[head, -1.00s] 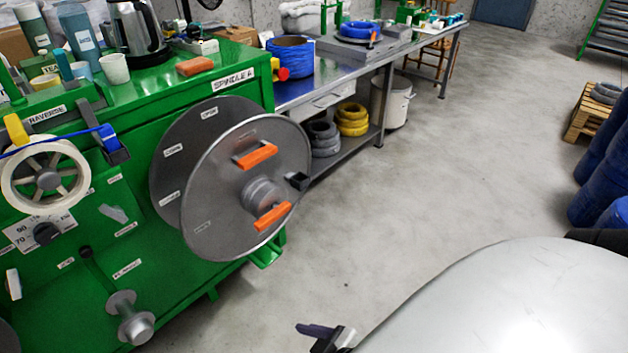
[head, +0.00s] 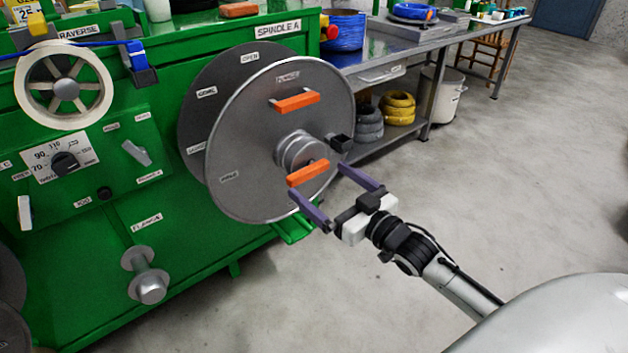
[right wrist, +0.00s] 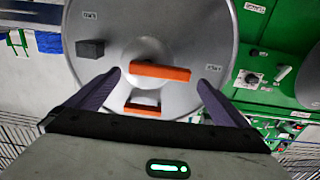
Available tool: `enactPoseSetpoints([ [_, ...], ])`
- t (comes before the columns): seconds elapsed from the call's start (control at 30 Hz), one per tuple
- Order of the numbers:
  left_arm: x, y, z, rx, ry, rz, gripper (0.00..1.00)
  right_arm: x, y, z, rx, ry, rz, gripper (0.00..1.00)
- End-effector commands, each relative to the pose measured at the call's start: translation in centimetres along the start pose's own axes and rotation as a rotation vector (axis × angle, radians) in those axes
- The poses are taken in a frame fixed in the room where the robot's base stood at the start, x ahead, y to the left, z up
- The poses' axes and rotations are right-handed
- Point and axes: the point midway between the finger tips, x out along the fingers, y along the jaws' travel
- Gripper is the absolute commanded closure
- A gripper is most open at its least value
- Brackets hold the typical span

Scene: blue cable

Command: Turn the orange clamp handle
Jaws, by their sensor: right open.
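A grey reel disc (head: 240,170) is mounted on the green machine's front. It carries two orange bar handles, an upper one (head: 297,102) near the rim and a lower one (head: 308,173) just below the central hub (head: 300,152). My right gripper (head: 317,180) is open, its two purple-grey fingers pointing at the lower handle, one tip towards each end of it. In the right wrist view, one orange bar (right wrist: 160,71) lies between the open fingertips, and a second (right wrist: 142,109) shows closer to the gripper's base. Whether the fingers touch it I cannot tell. My left gripper is out of view.
A black block (head: 340,143) sticks out from the disc, right of the hub. A metal bench (head: 415,42) with tyre-like coils (head: 398,107) on its shelf stands behind. A spool (head: 64,84) and knobs are at left. The floor at right is clear.

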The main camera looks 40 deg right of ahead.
Motion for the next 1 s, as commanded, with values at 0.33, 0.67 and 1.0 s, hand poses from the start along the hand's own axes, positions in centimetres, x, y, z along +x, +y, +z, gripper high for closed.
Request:
enactPoseSetpoints([
  [0.33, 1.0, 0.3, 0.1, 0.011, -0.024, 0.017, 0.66, 3.8, 0.0, 0.1, 0.000, -0.001, 0.000, 0.00],
  [0.67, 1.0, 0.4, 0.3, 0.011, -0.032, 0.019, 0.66, 3.9, 0.0, 0.1, 0.000, -0.003, 0.000, 0.03],
  [1.0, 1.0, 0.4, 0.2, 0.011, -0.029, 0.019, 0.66, 3.9, 0.0, 0.1, 0.000, -0.003, 0.000, 0.53],
])
